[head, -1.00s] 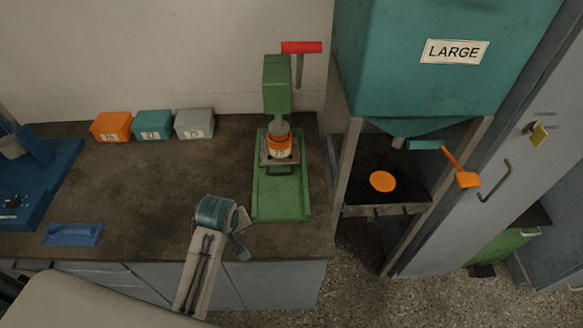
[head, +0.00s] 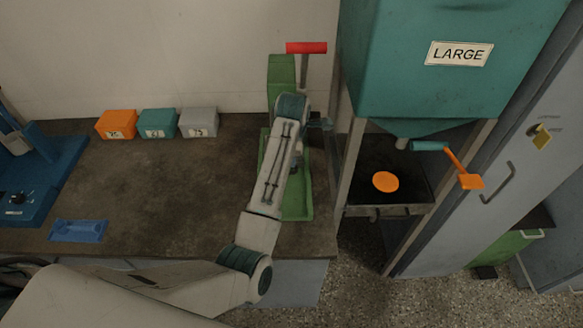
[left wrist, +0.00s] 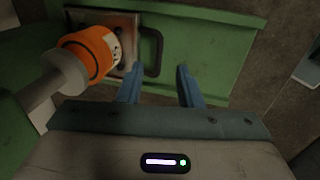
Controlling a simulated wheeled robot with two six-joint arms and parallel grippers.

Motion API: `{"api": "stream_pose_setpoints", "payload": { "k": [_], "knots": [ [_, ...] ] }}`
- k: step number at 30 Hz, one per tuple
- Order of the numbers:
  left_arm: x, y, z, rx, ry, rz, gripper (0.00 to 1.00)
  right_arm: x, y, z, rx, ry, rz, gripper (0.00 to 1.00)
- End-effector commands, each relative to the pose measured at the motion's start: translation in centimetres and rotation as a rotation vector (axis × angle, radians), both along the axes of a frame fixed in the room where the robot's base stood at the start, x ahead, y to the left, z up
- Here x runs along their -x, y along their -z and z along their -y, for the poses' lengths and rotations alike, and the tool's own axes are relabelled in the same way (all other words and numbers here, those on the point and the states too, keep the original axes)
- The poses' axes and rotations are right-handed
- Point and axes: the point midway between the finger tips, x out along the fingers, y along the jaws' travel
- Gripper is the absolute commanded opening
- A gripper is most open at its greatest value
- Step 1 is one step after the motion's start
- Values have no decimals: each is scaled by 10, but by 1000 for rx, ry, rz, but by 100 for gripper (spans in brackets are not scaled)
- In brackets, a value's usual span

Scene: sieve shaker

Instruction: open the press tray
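The green press (head: 281,70) stands on the bench, with a red lever handle (head: 306,47) at its top. My left arm covers most of it in the head view. In the left wrist view the press's metal tray (left wrist: 122,22) carries an orange container (left wrist: 92,52) under the press's ram (left wrist: 60,82). The tray's dark handle (left wrist: 157,50) sticks out over the green base (left wrist: 215,45). My left gripper (left wrist: 158,70) is open, its two blue fingers apart, with the handle just ahead of the gap; contact cannot be told. My right gripper is not in view.
Orange (head: 116,124), teal (head: 157,123) and grey (head: 198,122) boxes stand at the back of the bench. A blue machine (head: 40,180) and a blue tray (head: 78,231) are at left. The teal LARGE hopper (head: 430,70) stands at right. The bench middle is clear.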

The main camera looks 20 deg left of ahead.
Motion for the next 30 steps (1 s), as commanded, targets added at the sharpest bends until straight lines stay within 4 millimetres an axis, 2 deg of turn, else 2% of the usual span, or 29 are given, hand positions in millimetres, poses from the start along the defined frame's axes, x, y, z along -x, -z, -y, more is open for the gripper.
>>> {"api": "stream_pose_setpoints", "payload": {
  "k": [6, 12, 18, 26, 30],
  "knots": [
    [-6, 40, -3, -1, 2, -5, 33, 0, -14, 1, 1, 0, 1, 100],
    [-13, 72, -5, 0, 2, -3, 33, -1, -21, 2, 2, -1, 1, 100],
    [-16, 87, -6, 0, 1, -1, 33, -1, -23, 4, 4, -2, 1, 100],
    [-16, 89, -6, 1, 1, 0, 33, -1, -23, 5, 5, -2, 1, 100],
    [-16, 89, -5, 1, 2, 0, 9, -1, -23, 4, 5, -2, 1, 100]
  ]
}}
